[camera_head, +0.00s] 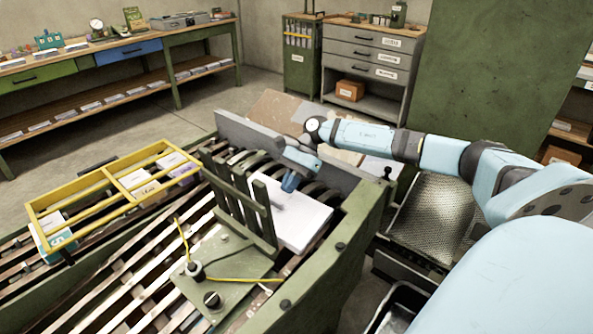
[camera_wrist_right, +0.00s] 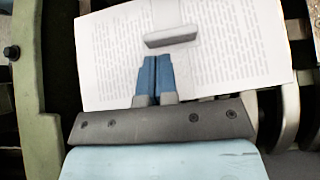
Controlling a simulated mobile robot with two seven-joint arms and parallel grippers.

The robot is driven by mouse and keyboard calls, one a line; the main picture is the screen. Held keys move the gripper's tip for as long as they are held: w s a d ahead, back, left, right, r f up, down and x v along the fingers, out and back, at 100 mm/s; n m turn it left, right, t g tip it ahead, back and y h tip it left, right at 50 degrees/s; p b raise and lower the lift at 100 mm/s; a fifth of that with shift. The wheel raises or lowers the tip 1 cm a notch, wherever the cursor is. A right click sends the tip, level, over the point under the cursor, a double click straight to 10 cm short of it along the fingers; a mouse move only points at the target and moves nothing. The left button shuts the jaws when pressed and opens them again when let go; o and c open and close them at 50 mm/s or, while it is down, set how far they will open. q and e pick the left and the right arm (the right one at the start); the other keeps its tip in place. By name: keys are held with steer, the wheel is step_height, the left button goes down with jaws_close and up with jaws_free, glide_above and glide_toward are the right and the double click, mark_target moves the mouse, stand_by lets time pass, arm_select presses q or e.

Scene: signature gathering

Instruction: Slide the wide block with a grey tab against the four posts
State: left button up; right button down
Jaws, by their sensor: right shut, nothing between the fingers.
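The wide block (camera_head: 302,222) is a flat white slab lying just right of the four posts in the head view. In the right wrist view the block (camera_wrist_right: 110,55) shows printed text and a raised grey tab (camera_wrist_right: 171,36). The four green posts (camera_head: 262,208) stand upright in a row. I cannot tell whether the block touches them. My right gripper (camera_head: 288,186) is over the block's far part. In the wrist view its blue fingers (camera_wrist_right: 157,60) are shut together and empty, close beside the tab; contact is unclear. My left gripper is not in view.
A green plate with a black knob (camera_head: 212,299) and yellow cable lies in front of the posts. A yellow rack (camera_head: 110,190) with small boxes is on the left. A green side rail (camera_head: 345,255) borders the block's right. Dark curved ribs lie behind the block.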

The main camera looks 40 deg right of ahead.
mark_target(281, 196)
steer(key=shift+x, duration=1.2)
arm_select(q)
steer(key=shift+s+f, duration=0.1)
arm_select(e)
steer(key=shift+a+b, duration=0.4)
steer(key=shift+a, duration=0.35)
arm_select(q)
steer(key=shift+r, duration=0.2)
arm_select(e)
steer(key=shift+s+a, duration=0.1)
steer(key=shift+a, duration=0.05)
arm_select(q)
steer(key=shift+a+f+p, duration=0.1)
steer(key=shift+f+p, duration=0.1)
steer(key=shift+p, duration=0.45)
arm_select(e)
steer(key=s+v, duration=0.1)
steer(key=v, duration=1.3)
steer(key=shift+w, duration=0.45)
steer(key=shift+r, duration=0.15)
